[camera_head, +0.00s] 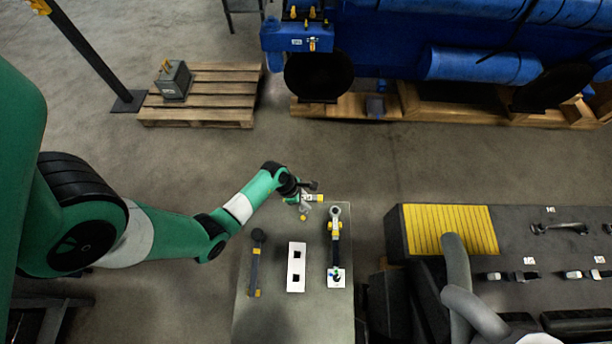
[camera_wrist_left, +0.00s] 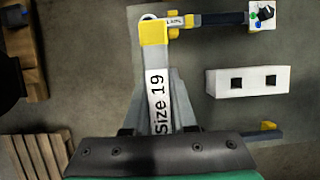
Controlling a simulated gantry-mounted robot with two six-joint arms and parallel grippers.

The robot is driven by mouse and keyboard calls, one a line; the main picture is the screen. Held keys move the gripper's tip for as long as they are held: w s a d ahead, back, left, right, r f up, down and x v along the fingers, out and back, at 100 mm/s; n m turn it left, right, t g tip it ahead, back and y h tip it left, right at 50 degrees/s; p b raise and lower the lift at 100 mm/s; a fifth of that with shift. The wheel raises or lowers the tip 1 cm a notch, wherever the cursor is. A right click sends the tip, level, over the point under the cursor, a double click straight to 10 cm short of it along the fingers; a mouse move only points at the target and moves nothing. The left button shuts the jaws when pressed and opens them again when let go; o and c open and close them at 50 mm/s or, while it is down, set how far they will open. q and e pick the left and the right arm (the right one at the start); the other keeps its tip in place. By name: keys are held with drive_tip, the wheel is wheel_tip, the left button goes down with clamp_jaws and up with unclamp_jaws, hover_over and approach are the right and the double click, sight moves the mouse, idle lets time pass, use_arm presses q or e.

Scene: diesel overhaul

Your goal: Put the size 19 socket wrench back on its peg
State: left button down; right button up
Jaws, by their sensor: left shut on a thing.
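My left gripper (camera_head: 308,190) is shut on the size 19 socket wrench (camera_wrist_left: 158,100). The wrench has a grey shaft with a white "Size 19" label and a yellow block at its far end; in the head view it is small, near the far edge of the grey bench (camera_head: 284,318). A white block with two square holes (camera_head: 296,267) lies on the bench; it also shows in the left wrist view (camera_wrist_left: 248,81). I cannot make out a peg for certain. My right gripper is not in view.
A dark tool with a ring end and yellow parts (camera_head: 335,240) lies on the bench's right, with a white plate (camera_head: 336,282). A dark-handled tool (camera_head: 256,262) lies at left. A grey workbench with a yellow mat (camera_head: 450,222) stands right. A pallet (camera_head: 215,98) is behind.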

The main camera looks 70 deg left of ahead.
use_arm(q)
drive_tip(key=shift+s+a, duration=0.1)
drive_tip(key=shift+f+b, duration=0.55)
wheel_tip(320, 180, down, 6)
drive_tip(key=b, duration=0.6)
drive_tip(key=shift+r, duration=0.1)
drive_tip(key=shift+f, duration=0.35)
drive_tip(key=shift+f, duration=0.15)
